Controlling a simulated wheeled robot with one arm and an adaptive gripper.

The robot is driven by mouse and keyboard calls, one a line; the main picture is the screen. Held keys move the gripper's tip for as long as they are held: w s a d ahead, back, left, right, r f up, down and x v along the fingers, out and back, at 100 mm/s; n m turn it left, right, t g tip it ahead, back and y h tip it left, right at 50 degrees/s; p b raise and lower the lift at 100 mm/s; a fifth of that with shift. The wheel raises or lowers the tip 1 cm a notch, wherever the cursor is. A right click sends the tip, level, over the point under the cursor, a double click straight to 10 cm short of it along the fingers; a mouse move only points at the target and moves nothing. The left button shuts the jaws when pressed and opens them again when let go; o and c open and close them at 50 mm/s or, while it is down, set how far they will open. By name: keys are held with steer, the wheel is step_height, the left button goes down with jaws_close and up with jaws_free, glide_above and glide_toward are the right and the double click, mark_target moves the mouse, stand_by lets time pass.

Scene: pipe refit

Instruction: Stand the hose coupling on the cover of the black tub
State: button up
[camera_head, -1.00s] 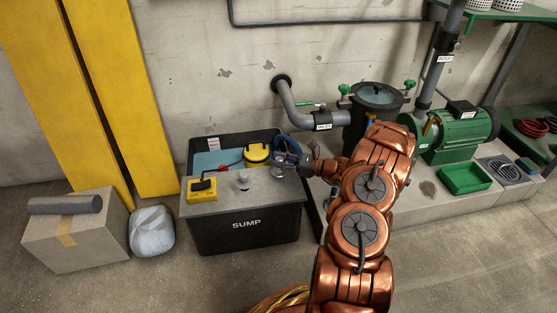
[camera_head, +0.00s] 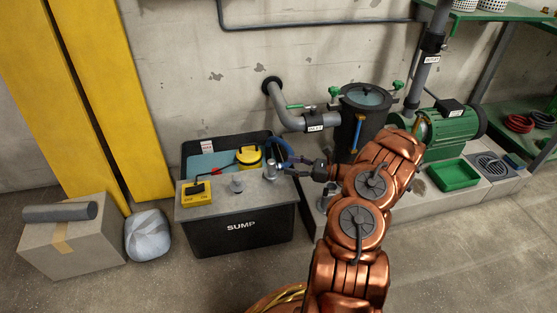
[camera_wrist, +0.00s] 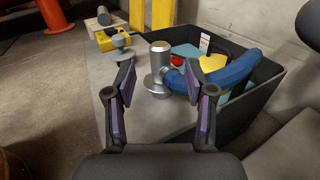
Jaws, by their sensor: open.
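The hose coupling (camera_head: 271,170) is a silver cylinder with a round flange at its foot. It stands upright on the grey cover (camera_head: 254,196) of the black tub (camera_head: 245,232), near the cover's right end. In the wrist view the coupling (camera_wrist: 159,58) shows beyond my open fingers, with its flange seeming flat on the cover (camera_wrist: 138,118). A thick blue hose (camera_wrist: 228,78) runs from its side to the right. My gripper (camera_head: 307,170) is open and empty, to the right of the coupling and apart from it.
The tub's open back holds a yellow-topped pump (camera_head: 249,156). A grey pipe (camera_head: 292,117) and black strainer pot (camera_head: 362,115) stand behind my arm.

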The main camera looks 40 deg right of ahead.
steer(key=p+v, duration=0.1)
steer(key=v, duration=0.3)
steer(key=w+a+r+n+g+y, duration=0.1)
steer(key=a+r+n+g+y, duration=0.1)
steer(key=a+r+n+g, duration=0.45)
steer(key=w+a+r+n+g+y, duration=0.1)
steer(key=a+r, duration=0.3)
steer(key=a, duration=0.6)
steer(key=s+a+r+n+g+h, duration=0.1)
steer(key=s+a+r+n+g, duration=0.25)
steer(key=a, duration=0.45)
steer(key=s+a+r+n+g, duration=0.3)
steer(key=s+a+n, duration=0.1)
steer(key=a, duration=0.4)
steer(key=s+a+r+n+g+h, duration=0.2)
steer(key=s+a+n+g+h, duration=0.3)
steer(key=s, duration=0.7)
steer(key=s+d+n+t+h, duration=0.2)
steer(key=s+d+n+h, duration=0.2)
steer(key=s+n+h, duration=0.4)
steer(key=s, duration=0.6)
steer(key=shift+r+h, duration=0.25)
steer(key=shift+h, duration=0.05)
steer(key=shift+s+d, duration=0.1)
